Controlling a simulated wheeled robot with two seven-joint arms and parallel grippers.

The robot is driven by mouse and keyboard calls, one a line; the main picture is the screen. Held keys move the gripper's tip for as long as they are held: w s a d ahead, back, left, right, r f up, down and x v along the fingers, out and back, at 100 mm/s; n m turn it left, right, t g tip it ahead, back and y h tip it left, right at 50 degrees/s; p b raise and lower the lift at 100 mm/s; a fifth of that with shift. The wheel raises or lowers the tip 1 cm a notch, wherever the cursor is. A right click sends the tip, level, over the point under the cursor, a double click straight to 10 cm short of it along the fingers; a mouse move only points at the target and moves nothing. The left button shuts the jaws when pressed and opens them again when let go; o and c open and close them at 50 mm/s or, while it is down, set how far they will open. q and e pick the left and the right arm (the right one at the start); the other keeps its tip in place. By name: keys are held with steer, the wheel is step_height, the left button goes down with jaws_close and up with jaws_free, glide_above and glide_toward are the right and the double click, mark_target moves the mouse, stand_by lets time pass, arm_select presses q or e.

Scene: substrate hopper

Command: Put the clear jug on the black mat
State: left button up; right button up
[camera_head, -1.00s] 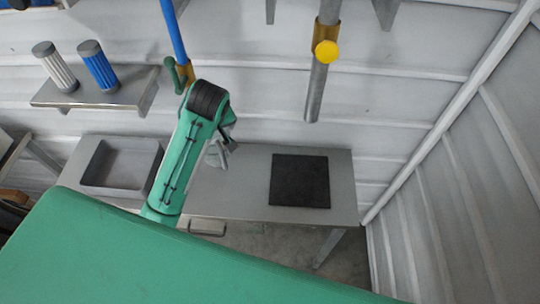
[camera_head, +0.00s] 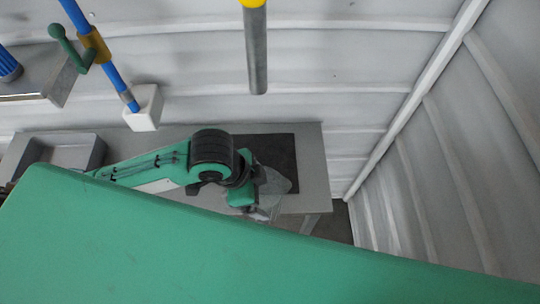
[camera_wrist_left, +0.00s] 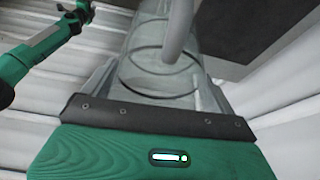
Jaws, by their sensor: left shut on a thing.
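The clear jug (camera_head: 274,184) is held in my left gripper (camera_head: 262,192) above the right front part of the black mat (camera_head: 270,146) in the head view. In the left wrist view the jug (camera_wrist_left: 160,68) stands between the two fingers of the left gripper (camera_wrist_left: 155,85), which is shut on it. The black mat (camera_wrist_left: 238,28) shows as a dark area beyond it at the top right. The wrist partly hides the mat in the head view. I cannot tell how far the jug's base is from the mat.
The grey table (camera_head: 312,170) carries the mat near its right end and a sunken basin (camera_head: 70,152) at the left. A blue pipe with a white block (camera_head: 145,108) and a grey pipe (camera_head: 257,55) hang above. A ribbed wall closes the right side.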

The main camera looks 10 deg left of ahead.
arm_select(q)
steer(key=w+a+p, duration=0.2)
steer(key=w+p, duration=0.1)
steer(key=w, duration=0.6)
steer(key=w+a+p, duration=0.3)
steer(key=w, duration=0.6)
step_height(320, 180, down, 8)
steer(key=p, duration=0.4)
steer(key=shift+r+m, duration=0.25)
steer(key=shift+m, duration=0.15)
steer(key=shift+a, duration=0.1)
